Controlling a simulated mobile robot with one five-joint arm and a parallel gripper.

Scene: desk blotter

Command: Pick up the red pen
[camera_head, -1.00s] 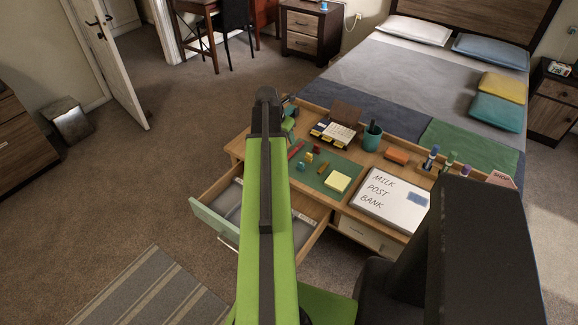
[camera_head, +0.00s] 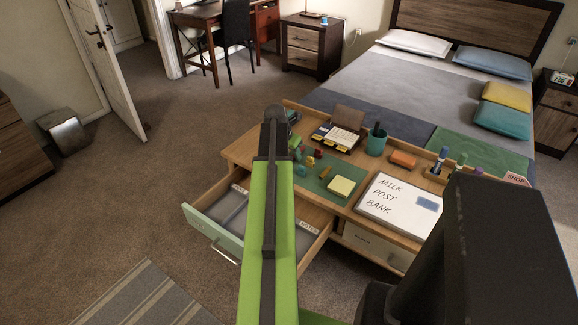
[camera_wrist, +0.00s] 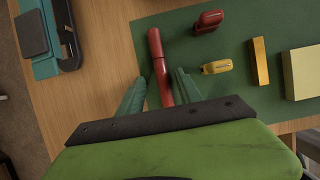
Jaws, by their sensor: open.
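The red pen (camera_wrist: 155,45) lies at the left edge of the green blotter (camera_wrist: 190,50) in the wrist view. My gripper (camera_wrist: 159,77) is open and empty there, with one green finger on each side of the pen. The pen's near end runs between the fingers and under the gripper's dark bar. I cannot tell how far the fingertips are above the blotter. In the head view my arm reaches over the desk's left part and mostly hides the pen; the blotter (camera_head: 322,192) shows beside it.
A teal and black stapler-like object (camera_wrist: 40,45) lies left of the pen. A small red object (camera_wrist: 209,20), a small yellow object (camera_wrist: 217,67), a yellow block (camera_wrist: 259,60) and sticky notes (camera_wrist: 303,72) lie to the right. The desk drawer (camera_head: 212,230) stands open.

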